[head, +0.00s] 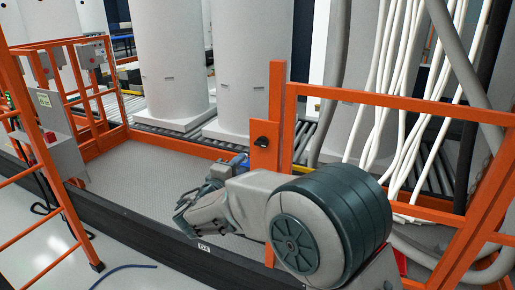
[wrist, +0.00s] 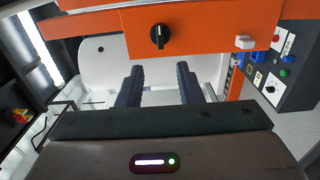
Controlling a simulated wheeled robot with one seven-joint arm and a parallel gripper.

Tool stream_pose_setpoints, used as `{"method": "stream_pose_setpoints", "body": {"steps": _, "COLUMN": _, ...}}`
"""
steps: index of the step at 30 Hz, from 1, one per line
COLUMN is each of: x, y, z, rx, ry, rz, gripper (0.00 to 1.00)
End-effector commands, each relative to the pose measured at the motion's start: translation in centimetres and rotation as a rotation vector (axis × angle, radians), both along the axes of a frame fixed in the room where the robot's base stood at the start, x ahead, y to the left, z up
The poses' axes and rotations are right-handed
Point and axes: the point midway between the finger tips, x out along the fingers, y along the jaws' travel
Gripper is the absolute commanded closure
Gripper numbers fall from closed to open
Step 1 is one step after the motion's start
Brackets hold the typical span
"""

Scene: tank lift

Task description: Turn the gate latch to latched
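The gate latch is a black knob (wrist: 160,37) on an orange plate (wrist: 205,30) in the wrist view. Its grip bar looks roughly upright in that picture, with a pale mark on it. In the head view the latch (head: 263,142) sits on the orange gate post plate (head: 268,110). My gripper (wrist: 161,72) is open and empty, its two dark fingers apart, just below the latch in the wrist view and not touching it. In the head view my arm stands in front of the post, and the fingertips cannot be made out.
A white block (wrist: 245,42) sits on the plate beside the latch. A control box (wrist: 285,60) with coloured buttons is at the right. Orange rails (head: 400,102) and white cables (head: 395,80) stand at the right in the head view. The grey platform floor (head: 150,165) is clear.

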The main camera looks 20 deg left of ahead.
Motion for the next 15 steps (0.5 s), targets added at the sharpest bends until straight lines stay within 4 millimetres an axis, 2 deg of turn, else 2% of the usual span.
{"method": "stream_pose_setpoints", "body": {"steps": 9, "x": 6.9, "y": -0.8, "z": 0.2, "rx": -0.002, "ry": 0.002, "rz": -0.006, "gripper": 0.67}}
{"method": "stream_pose_setpoints", "body": {"steps": 15, "x": 10.3, "y": -1.0, "z": 0.2, "rx": -0.001, "ry": 0.002, "rz": -0.006, "gripper": 0.67}}
